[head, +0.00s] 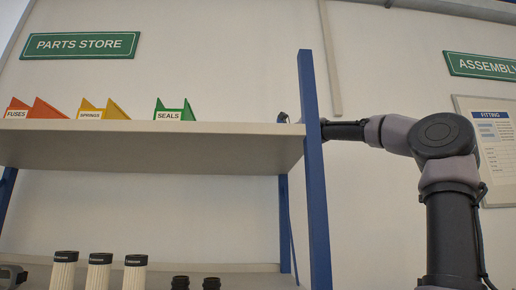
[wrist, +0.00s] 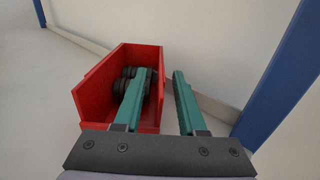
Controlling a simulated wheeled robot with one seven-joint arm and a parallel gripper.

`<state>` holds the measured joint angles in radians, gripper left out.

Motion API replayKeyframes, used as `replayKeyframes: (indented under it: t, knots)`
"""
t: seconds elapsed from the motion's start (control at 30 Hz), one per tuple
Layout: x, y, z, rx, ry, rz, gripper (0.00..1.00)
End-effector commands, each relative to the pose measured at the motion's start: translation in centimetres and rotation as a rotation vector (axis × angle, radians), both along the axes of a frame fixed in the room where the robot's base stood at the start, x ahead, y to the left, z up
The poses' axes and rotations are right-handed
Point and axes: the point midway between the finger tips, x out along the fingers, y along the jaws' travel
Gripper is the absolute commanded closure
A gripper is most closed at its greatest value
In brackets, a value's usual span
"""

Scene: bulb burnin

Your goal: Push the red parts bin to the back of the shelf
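The red parts bin (wrist: 92,97) shows in the wrist view, open at the top, with several black round parts (wrist: 127,82) inside. I cannot pick it out for certain in the head view. My gripper (wrist: 162,72) has two teal fingers spread apart with a gap between them. The left finger overlaps the bin's inside in the picture, and the right finger is outside its right edge. I cannot tell whether either touches the bin. In the head view my arm reaches behind the blue post to the right end of the upper shelf (head: 150,150).
White-bodied cylinders (head: 98,272) stand on the lower shelf.

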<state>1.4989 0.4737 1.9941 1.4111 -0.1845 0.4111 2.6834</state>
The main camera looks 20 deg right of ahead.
Motion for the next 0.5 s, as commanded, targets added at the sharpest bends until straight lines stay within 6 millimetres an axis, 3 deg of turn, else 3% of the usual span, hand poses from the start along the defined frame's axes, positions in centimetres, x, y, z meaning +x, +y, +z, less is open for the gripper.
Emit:
replayKeyframes:
  t: [0.2, 0.23, 0.33, 0.5]
  knots:
    - [0.01, 0.00, 0.00, 0.000, 0.000, 0.000, 0.60]
    - [0.01, 0.00, 0.00, 0.000, 0.000, 0.000, 0.64]
    - [0.00, 0.01, 0.00, 0.000, 0.000, 0.000, 1.00]
    - [0.00, 0.01, 0.00, 0.000, 0.000, 0.000, 1.00]
